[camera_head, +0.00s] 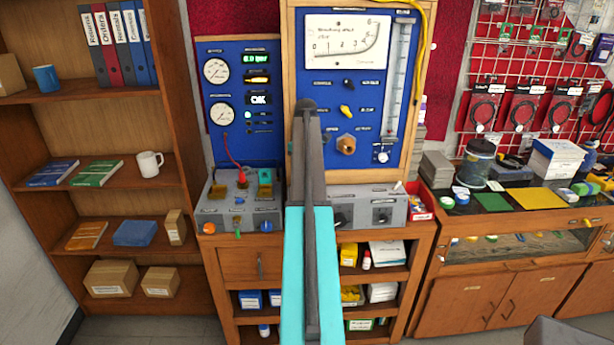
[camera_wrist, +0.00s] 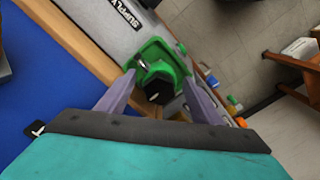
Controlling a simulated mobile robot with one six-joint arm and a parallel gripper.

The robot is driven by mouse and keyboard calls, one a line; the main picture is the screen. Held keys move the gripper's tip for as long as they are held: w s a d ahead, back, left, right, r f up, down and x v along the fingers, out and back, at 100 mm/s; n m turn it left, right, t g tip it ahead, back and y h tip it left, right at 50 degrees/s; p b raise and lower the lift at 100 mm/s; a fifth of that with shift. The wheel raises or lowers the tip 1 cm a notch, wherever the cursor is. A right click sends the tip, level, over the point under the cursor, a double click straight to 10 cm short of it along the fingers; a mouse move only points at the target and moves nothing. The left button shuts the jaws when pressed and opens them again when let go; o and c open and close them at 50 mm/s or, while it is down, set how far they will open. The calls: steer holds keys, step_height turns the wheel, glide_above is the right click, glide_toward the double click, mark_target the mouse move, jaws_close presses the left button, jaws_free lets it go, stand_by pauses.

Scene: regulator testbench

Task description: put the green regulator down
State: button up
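The green regulator (camera_wrist: 155,52) has a green body and a black knob facing the wrist camera. It shows in the wrist view between the two grey fingers of my gripper (camera_wrist: 160,76). The fingers meet its sides, so my gripper looks shut on it. It is beside a grey surface labelled SUPPLY (camera_wrist: 122,15); I cannot tell whether it touches that surface. In the head view my arm covers the gripper's tip and the regulator. A small green piece (camera_head: 265,176) shows on the grey bench box (camera_head: 262,217), left of my arm.
The blue gauge panel (camera_head: 300,170) stands behind the bench box. A second grey box (camera_head: 385,208) with knobs is right of my arm. A wooden shelf (camera_head: 110,195) is at left. A cabinet (camera_head: 505,300) with a green mat (camera_head: 491,202) and yellow mat (camera_head: 537,198) is at right.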

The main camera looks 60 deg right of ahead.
steer(key=shift+r, duration=0.25)
steer(key=shift+r+b, duration=1.3)
steer(key=shift+r, duration=2.35)
steer(key=shift+s+f, duration=0.1)
steer(key=shift+s, duration=0.05)
